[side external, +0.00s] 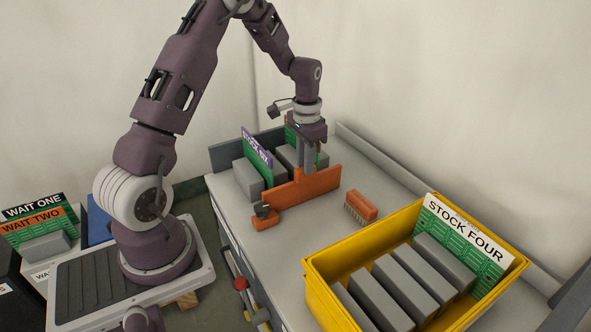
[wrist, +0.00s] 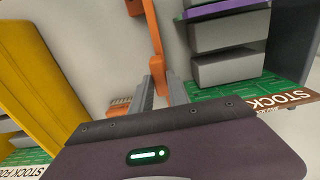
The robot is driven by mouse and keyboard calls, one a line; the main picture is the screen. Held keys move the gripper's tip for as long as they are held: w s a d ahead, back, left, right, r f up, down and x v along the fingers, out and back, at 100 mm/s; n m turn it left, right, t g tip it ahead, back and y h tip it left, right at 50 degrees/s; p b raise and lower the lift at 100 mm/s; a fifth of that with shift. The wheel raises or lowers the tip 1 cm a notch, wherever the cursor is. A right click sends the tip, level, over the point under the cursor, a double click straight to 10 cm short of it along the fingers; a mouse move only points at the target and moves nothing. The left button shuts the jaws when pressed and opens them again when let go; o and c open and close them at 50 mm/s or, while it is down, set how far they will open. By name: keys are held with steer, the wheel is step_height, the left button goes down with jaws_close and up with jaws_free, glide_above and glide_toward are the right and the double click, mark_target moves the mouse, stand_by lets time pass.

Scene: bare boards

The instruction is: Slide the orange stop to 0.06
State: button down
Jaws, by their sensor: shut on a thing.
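The orange stop (side external: 305,193) is an upright orange plate standing across the grey board, with an orange foot and dark knob (side external: 263,218) at its left end. My gripper (side external: 307,172) points down at the upper edge of the plate near its middle. In the wrist view the orange stop (wrist: 153,35) runs up from between the two grey fingers of my gripper (wrist: 158,85), which are closed on an orange part of it. The fingers hide part of the stop. No scale or 0.06 mark is readable.
Grey blocks (side external: 247,180) and a purple STOCK card (side external: 256,157) stand behind the stop. An orange brush (side external: 361,205) lies to its right. A yellow crate (side external: 318,280) with several grey blocks and a STOCK FOUR card (side external: 463,240) stands front right. Bare board lies in front of the stop.

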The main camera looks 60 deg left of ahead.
steer(key=shift+d, duration=1.4)
steer(key=c, duration=1.2)
jaws_free()
steer(key=shift+c, duration=0.2)
step_height(320, 180, up, 6)
